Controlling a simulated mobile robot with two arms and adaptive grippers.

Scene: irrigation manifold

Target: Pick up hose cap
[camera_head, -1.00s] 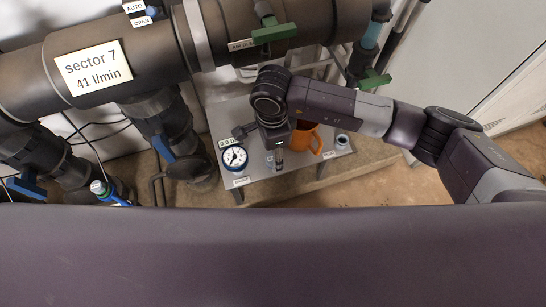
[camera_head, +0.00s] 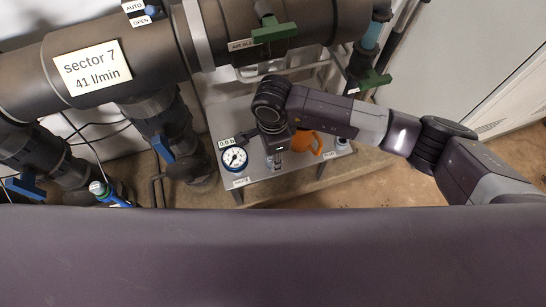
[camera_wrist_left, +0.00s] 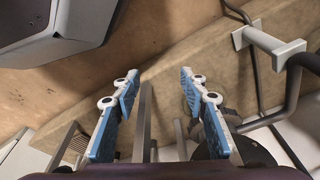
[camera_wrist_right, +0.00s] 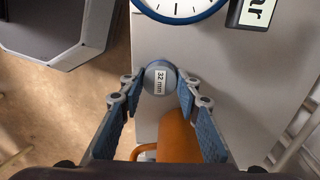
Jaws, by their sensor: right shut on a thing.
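The hose cap (camera_wrist_right: 158,80) is a round grey piece with a "32 mm" label. In the right wrist view it sits between the fingertips of my right gripper (camera_wrist_right: 158,85), which is shut on it. In the head view my right gripper (camera_head: 277,158) points down over the small grey table, between the gauge and the orange mug. The cap is hard to make out there. My left gripper (camera_wrist_left: 159,80) is open and empty in the left wrist view, above the floor and a concrete edge. It does not show in the head view.
A blue-rimmed gauge (camera_head: 234,158) stands left of my right gripper. An orange mug (camera_head: 310,147) is close on its right. A small round item (camera_head: 342,143) stands at the right of the grey table (camera_head: 262,187). Large pipes (camera_head: 150,50) with green-handled valves run behind.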

